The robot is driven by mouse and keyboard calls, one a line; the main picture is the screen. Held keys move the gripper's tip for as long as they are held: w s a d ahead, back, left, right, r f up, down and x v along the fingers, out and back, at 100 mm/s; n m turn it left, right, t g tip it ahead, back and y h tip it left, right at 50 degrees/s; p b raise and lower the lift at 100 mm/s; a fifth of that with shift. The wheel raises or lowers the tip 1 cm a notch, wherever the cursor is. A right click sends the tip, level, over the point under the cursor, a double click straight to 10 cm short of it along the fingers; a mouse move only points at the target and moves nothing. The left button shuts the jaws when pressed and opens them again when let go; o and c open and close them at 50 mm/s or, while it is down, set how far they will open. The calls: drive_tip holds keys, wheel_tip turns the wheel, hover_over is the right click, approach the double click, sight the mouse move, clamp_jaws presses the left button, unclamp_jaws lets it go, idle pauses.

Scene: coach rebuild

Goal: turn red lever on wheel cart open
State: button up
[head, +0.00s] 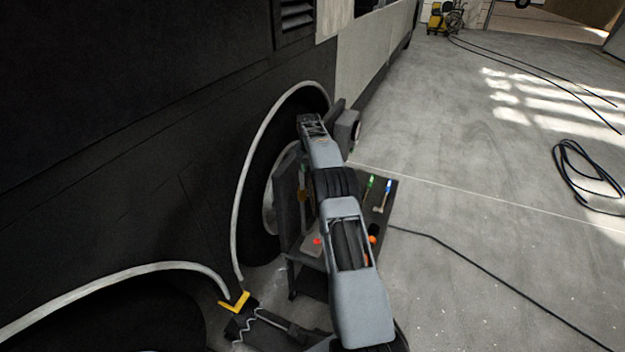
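The wheel cart (290,215) is a dark frame standing beside the coach's wheel (268,200), partly hidden behind my arm. A small red spot (318,241) shows on a grey block low on the cart, just left of my arm. It may be the red lever, but it is too small to tell its shape or position. My arm reaches forward over the cart. My gripper (311,122) is at its far end, near the top of the wheel arch and well beyond the red spot. Its fingers are too small and dark to read.
A dark tray (382,215) right of my arm holds a green-handled and a blue-handled tool. The dark coach side (130,120) closes off the left. A yellow chock-like piece (236,302) lies on the floor. Cables (575,180) cross the otherwise open floor at right.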

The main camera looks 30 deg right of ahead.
drive_tip(key=shift+s+a+r, duration=0.1)
drive_tip(key=shift+a+r, duration=0.05)
drive_tip(key=shift+r, duration=1.2)
drive_tip(key=shift+s+a+r, duration=0.1)
drive_tip(key=shift+r, duration=1.25)
